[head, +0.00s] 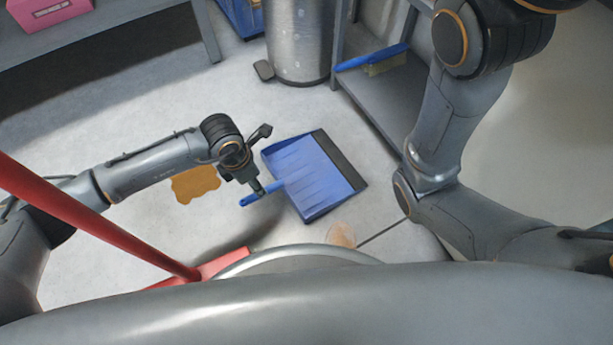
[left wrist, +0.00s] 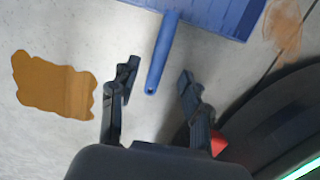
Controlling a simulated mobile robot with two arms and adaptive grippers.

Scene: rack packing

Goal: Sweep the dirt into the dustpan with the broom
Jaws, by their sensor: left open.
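The blue dustpan (head: 312,172) lies on the floor in the head view, its handle (head: 262,193) pointing left. It also shows at the top of the left wrist view (left wrist: 215,12). My left gripper (head: 262,160) is open over the handle. In the left wrist view, the handle (left wrist: 162,58) points down toward the gap between the open fingers (left wrist: 158,82), not gripped. A brown dirt patch (head: 195,183) lies on the floor left of the dustpan. A blue brush (head: 372,60) with pale bristles rests on the grey shelf. My right gripper is out of view.
A red pole (head: 100,218) with a flat red foot slants across the lower left. A fainter brown patch (head: 341,234) lies below the dustpan. A metal bin (head: 298,40) stands behind, beside the grey shelf (head: 395,98).

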